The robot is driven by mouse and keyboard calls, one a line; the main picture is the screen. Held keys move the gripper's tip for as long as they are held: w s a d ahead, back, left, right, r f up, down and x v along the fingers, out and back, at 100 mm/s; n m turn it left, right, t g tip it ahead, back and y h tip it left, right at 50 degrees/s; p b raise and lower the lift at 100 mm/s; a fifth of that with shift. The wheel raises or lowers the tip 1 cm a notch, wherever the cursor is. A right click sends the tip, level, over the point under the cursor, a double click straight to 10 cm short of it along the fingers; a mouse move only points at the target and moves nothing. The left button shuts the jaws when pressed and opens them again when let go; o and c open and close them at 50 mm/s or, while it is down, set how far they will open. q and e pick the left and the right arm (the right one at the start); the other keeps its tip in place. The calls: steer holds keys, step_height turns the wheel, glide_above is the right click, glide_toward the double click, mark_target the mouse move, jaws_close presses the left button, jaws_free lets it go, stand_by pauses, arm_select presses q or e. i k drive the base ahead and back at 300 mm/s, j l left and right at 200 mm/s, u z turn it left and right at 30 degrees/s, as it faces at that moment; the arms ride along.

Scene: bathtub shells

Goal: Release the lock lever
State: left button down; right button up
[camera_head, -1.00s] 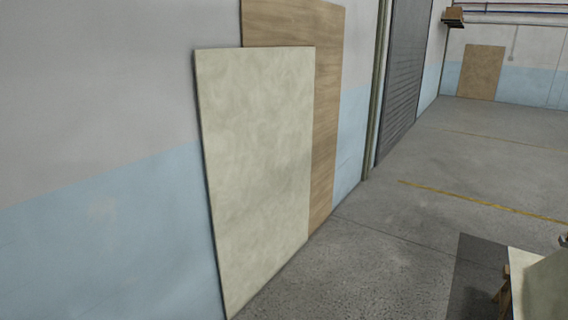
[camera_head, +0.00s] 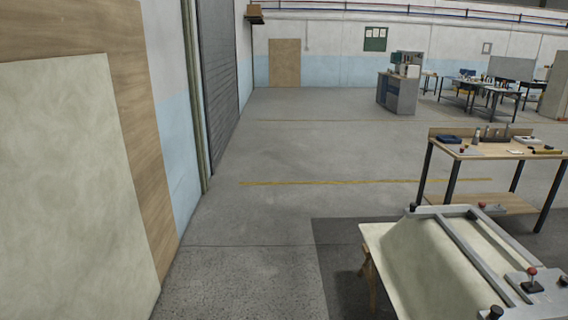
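At the lower right of the head view stands a grey metal frame (camera_head: 467,248) on a pale board or shell (camera_head: 420,262). A lever with a red ball knob (camera_head: 532,272) rises from a grey plate near the right edge. A second small red knob (camera_head: 482,206) shows at the far side of the frame. Black knobs sit at the frame's corners, one at the near end (camera_head: 495,312). I cannot tell which of these is the lock lever. Neither of my grippers is in view.
A wooden workbench (camera_head: 490,150) with tools stands behind the frame. Pale and wooden panels (camera_head: 70,190) lean on the left wall. A grey cabinet (camera_head: 398,92) and more tables are at the back. The concrete floor (camera_head: 270,215) between is clear.

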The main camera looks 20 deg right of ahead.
mark_target(531, 271)
steer(key=i+l+z, duration=0.1)
steer(key=i+z, duration=0.35)
steer(key=i, duration=0.25)
steer(key=i+j+z, duration=0.1)
steer(key=i+z, duration=0.4)
steer(key=i, duration=0.2)
steer(key=i+z, duration=0.1)
steer(key=i, duration=0.35)
steer(key=u, duration=8.9)
